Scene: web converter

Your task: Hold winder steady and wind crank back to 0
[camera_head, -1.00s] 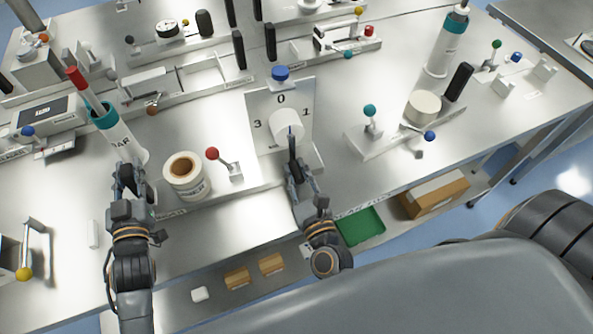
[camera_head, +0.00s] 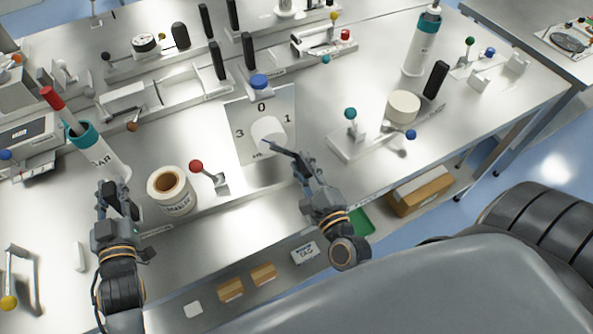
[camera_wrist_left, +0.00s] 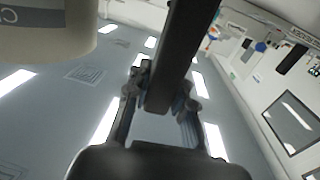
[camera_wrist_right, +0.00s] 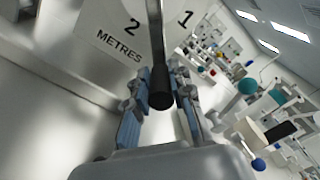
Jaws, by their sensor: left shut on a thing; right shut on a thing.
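The winder's pale dial plate (camera_head: 284,103) stands at the middle of the bench, with 0 at top, 1 at right and 3 at left. "2 METRES" shows in the right wrist view (camera_wrist_right: 118,50). A white round hub (camera_head: 268,130) sits on the plate. My right gripper (camera_head: 300,168) is shut on the black crank handle (camera_head: 280,149), in front of the plate's lower right; the handle also shows in the right wrist view (camera_wrist_right: 159,75). My left gripper (camera_head: 112,192) is shut on a black bar (camera_wrist_left: 180,60), left of the plate. The bar's base is hidden.
A white labelled roll (camera_head: 172,191) and a red-knobbed lever (camera_head: 208,177) stand between the grippers. A teal-collared tube (camera_head: 95,150) is just beyond the left one. A teal-knobbed fixture (camera_head: 350,125) stands right of the plate. The bench's front edge is close.

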